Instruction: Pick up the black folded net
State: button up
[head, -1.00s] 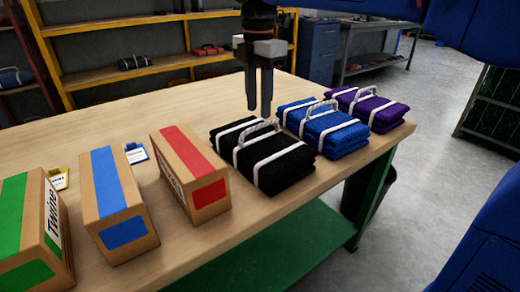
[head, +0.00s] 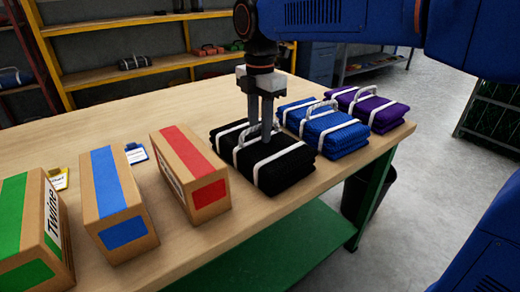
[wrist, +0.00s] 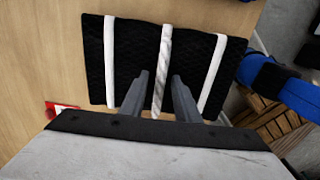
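The black folded net (head: 285,170) lies flat on the wooden table, with two white straps and a pale rope handle on top. It fills the upper middle of the wrist view (wrist: 95,60), with the handle (wrist: 162,60) running between the straps. My gripper (head: 260,132) points down just above the black net in the head view. Its two fingers are apart, one on each side of the handle in the wrist view (wrist: 160,85). I see a gap between each finger and the handle, so it is open and empty. The fingertips partly cover the handle in the head view.
A blue folded net (head: 340,138) and a purple one (head: 385,115) lie behind the black net, to the right. Red-striped (head: 185,170), blue-striped (head: 115,205) and green-striped (head: 30,235) boxes stand to the left. The table's front edge is close to the black net.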

grip_shut()
dwell(1.2)
